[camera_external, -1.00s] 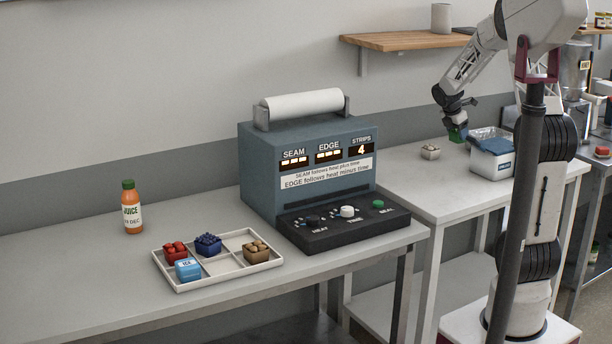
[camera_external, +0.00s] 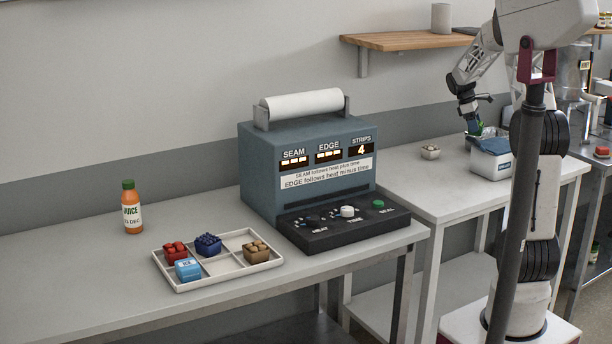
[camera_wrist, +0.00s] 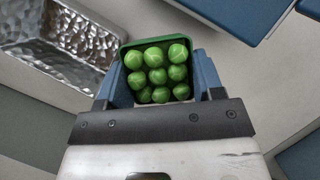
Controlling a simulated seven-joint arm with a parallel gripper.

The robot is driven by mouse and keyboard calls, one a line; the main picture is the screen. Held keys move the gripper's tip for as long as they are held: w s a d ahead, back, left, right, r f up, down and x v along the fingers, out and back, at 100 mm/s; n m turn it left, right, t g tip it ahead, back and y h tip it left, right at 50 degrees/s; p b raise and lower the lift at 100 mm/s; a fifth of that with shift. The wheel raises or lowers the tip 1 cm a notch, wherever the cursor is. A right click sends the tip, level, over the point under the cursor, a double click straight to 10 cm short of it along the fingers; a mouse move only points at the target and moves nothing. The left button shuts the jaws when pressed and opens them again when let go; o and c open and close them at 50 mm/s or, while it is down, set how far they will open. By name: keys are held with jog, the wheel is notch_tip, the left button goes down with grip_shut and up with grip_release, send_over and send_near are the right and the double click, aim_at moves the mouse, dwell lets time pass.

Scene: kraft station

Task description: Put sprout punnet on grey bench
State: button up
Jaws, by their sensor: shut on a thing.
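My gripper (camera_external: 473,128) is shut on the green sprout punnet, at the right of the external view, above or near the white tub (camera_external: 490,168) on the white bench. In the wrist view my gripper (camera_wrist: 155,90) has a blue finger on each side of the sprout punnet (camera_wrist: 157,72), which is filled with several round green sprouts.
The sealing machine (camera_external: 300,165), a juice bottle (camera_external: 132,212) and a compartment tray (camera_external: 215,280) with several small punnets stand on the grey bench. A silver-lined container (camera_wrist: 60,45) shows in the wrist view.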

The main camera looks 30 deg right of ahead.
jog(key=d+r+m+y, duration=0.1)
jog(key=d+m+y, duration=0.1)
jog(key=d+m, duration=0.4)
jog(key=s+d+r+m+y, duration=0.1)
jog(key=d+r+m+y, duration=0.1)
jog(key=d+m, duration=0.5)
jog(key=shift+s+m+y, duration=0.2)
jog(key=shift+m+y, duration=0.5)
jog(key=shift+m, duration=0.3)
